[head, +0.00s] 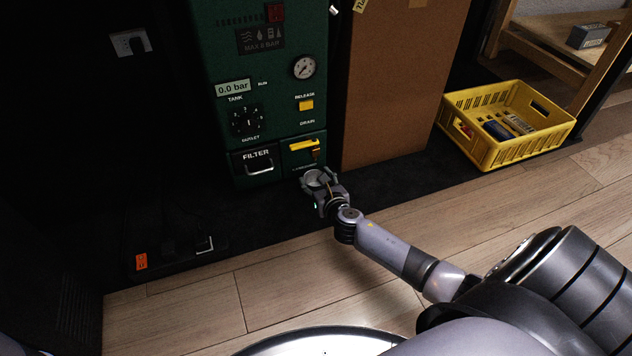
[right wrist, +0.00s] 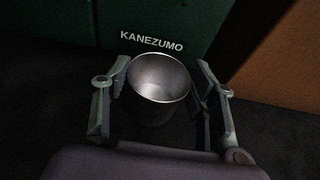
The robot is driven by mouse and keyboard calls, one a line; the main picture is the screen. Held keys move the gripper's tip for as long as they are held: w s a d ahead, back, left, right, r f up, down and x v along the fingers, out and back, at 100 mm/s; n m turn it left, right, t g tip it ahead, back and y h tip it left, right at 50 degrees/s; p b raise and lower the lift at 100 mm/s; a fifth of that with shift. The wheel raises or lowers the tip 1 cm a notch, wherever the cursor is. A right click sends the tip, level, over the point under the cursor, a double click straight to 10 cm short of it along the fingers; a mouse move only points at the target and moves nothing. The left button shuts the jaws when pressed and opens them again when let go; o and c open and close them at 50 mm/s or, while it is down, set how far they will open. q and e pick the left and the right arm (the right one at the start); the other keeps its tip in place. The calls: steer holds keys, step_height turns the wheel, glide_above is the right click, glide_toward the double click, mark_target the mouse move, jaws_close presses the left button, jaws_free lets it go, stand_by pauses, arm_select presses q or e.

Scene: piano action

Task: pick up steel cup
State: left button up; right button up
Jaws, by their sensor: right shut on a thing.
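The steel cup (right wrist: 160,80) is upright and empty between the two fingers of my right gripper (right wrist: 161,98) in the right wrist view. The fingers close on its sides. In the head view the cup (head: 315,179) is a small metallic round shape at the end of my right arm, partly hidden by the right gripper (head: 322,183). It is in front of the green machine, near the dark floor mat; I cannot tell whether it touches the mat. My left gripper is not in view.
The green machine (head: 222,60) with a gauge, yellow handle and filter drawer stands behind the cup. A brown cardboard-coloured panel (head: 395,90) is to its right. A yellow crate (head: 492,155) holding several items sits at the right. The wooden floor (head: 300,265) in front is mostly clear.

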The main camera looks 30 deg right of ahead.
steer(key=shift+r+p, duration=2.05)
steer(key=shift+p, duration=0.05)
steer(key=s+a+p, duration=0.1)
steer(key=s, duration=0.4)
steer(key=s+a+p, duration=0.1)
steer(key=s, duration=0.4)
steer(key=s+a+p, duration=0.1)
steer(key=s+p, duration=0.1)
steer(key=s, duration=0.3)
steer(key=shift+s+a+f, duration=0.1)
steer(key=shift+a+f, duration=0.15)
steer(key=shift+a, duration=0.05)
steer(key=shift+s+a, duration=0.25)
steer(key=shift+s, duration=0.85)
steer(key=shift+f, duration=0.15)
